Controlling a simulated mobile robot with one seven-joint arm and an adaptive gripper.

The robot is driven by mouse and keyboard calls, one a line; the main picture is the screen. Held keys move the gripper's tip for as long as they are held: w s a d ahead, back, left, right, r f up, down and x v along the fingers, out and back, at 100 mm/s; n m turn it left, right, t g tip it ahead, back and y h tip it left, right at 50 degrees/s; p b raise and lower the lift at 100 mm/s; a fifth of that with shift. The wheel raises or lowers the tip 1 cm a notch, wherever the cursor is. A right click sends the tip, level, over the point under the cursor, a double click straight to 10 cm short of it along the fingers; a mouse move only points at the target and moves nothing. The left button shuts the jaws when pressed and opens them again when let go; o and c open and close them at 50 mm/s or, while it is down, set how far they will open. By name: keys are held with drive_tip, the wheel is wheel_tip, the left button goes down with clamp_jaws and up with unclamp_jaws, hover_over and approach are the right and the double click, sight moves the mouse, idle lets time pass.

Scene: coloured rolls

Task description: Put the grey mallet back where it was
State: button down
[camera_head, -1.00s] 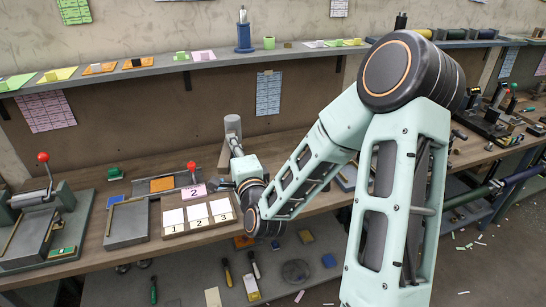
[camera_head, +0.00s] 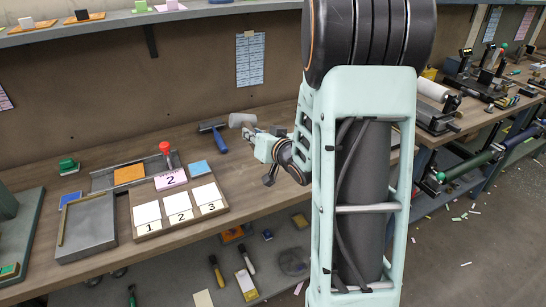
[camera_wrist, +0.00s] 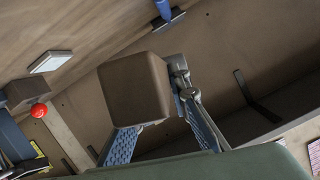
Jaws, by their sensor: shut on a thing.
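The grey mallet shows its blocky head (camera_head: 242,120) at the back of the workbench in the head view, just beyond my gripper (camera_head: 256,138). In the wrist view the head is a large grey-brown block (camera_wrist: 135,90) between the two blue-padded fingers of my gripper (camera_wrist: 158,130). My gripper is shut on the mallet. The handle is mostly hidden by my gripper and arm. I cannot tell whether the head touches the bench.
A blue-handled tool (camera_head: 216,136) lies just left of the mallet. A board with cards numbered 1, 2, 3 (camera_head: 180,219), a red-topped knob (camera_head: 167,152) and a grey tray (camera_head: 88,240) stand left on the bench. The back panel rises behind. Bare bench (camera_head: 100,150) shows at the back.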

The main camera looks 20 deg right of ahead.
drive_tip(key=shift+s+d+f+n+b, duration=0.2)
drive_tip(key=shift+d+f+n+b, duration=0.25)
drive_tip(key=shift+d+f+b, duration=0.75)
drive_tip(key=shift+s+d+f+n+b, duration=0.25)
drive_tip(key=shift+d+f+n+b, duration=0.35)
drive_tip(key=shift+f+b, duration=1.15)
drive_tip(key=shift+s+d+f+n+b, duration=0.3)
drive_tip(key=shift+d+f+b, duration=0.65)
drive_tip(key=shift+f, duration=1)
drive_tip(key=shift+f+b, duration=0.55)
drive_tip(key=shift+f, duration=0.05)
drive_tip(key=c, duration=1.7)
unclamp_jaws()
drive_tip(key=shift+c, duration=0.2)
drive_tip(key=o, duration=0.5)
drive_tip(key=shift+p+v, duration=0.5)
drive_tip(key=shift+v, duration=2.45)
